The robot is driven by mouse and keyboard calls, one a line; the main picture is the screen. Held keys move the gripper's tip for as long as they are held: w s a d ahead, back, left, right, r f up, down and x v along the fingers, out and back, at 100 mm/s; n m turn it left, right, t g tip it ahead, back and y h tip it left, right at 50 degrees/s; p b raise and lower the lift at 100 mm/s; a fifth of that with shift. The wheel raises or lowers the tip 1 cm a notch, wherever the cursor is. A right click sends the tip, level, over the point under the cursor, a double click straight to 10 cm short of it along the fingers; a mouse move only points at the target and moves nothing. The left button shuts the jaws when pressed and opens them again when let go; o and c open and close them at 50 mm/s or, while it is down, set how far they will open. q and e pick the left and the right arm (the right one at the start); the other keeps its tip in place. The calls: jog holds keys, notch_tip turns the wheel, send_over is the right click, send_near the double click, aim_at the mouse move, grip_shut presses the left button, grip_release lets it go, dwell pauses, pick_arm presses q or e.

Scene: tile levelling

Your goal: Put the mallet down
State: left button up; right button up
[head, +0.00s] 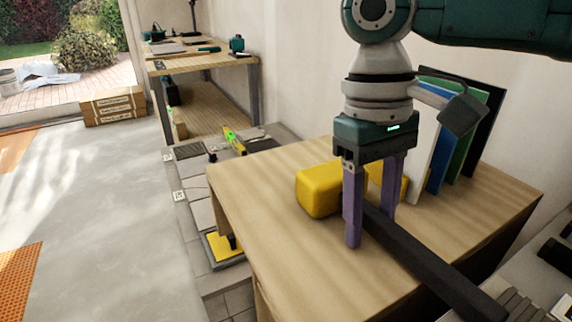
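The mallet has a yellow block head (317,192) and a thick black handle (425,256). It is at the wooden bench top (270,255), with its handle running toward the lower right. I cannot tell whether it rests fully on the wood or sits slightly above it. My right gripper (371,232) points down, with its purple fingers on either side of the handle close to the head. The handle fills the gap between them, so it looks shut on the mallet. The near finger hides part of the head and handle. My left gripper is not in view.
Upright white, blue, green and black panels (464,130) stand behind the gripper. The bench is clear at its left and front. Floor tiles (201,216), a yellow-green level (234,141) and a second workbench (203,62) lie beyond. A cardboard box (112,106) is farther left.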

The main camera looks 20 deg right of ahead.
jog(key=shift+o, duration=0.3)
jog(key=shift+r, duration=0.15)
jog(key=shift+r+b, duration=0.3)
jog(key=shift+r, duration=0.05)
notch_tip(320, 180, up, 12)
jog(key=w+p, duration=0.2)
jog(key=shift+p, duration=0.3)
jog(key=shift+a, duration=0.1)
